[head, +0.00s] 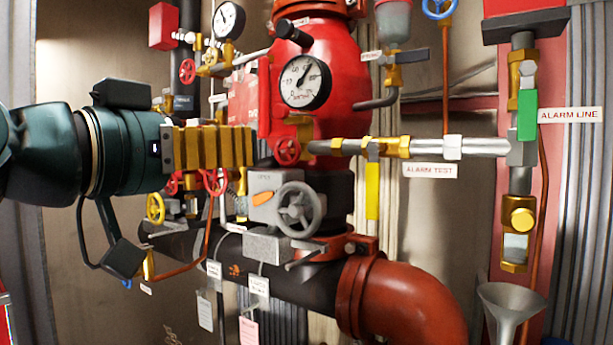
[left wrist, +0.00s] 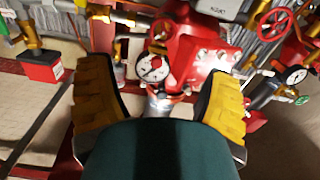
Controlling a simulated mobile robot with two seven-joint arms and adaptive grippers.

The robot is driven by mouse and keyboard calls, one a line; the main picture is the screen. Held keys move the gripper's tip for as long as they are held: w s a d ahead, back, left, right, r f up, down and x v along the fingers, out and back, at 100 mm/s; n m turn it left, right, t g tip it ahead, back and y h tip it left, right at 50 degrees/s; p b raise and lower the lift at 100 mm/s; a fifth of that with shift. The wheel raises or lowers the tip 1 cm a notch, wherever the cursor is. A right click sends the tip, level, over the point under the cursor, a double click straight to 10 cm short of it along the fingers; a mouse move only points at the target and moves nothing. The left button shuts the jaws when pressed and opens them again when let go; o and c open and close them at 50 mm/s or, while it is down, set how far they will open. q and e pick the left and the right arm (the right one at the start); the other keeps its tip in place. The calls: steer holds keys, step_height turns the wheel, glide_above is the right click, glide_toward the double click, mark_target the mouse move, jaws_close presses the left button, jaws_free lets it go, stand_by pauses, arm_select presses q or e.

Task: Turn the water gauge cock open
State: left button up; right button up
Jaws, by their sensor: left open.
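A large round gauge (head: 305,82) is mounted on the front of the red valve body (head: 330,45). A smaller gauge (head: 229,20) stands at the upper left, with brass fittings (head: 210,58) and a red handwheel (head: 187,71) below it. I cannot tell which fitting is the water gauge cock. My left gripper (head: 245,147) comes in from the left, below and left of the large gauge, its yellow fingers hiding some pipework. In the left wrist view my left gripper (left wrist: 162,76) is open and empty, with a gauge (left wrist: 152,68) and red metalwork beyond the gap. My right gripper is not in view.
A small red handwheel (head: 287,151) is close right of my fingers. A grey handwheel (head: 298,209) and yellow wheel (head: 155,208) sit lower. The alarm test pipe (head: 480,146) runs right to a green lever (head: 527,115). A thick red elbow (head: 405,300) curves below.

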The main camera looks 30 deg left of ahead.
mark_target(284, 152)
arm_select(q)
steer(key=w, duration=0.9)
steer(key=w+p, duration=0.1)
steer(key=w, duration=0.3)
steer(key=shift+w+d, duration=0.25)
steer(key=shift+w, duration=0.15)
steer(key=c, duration=1.2)
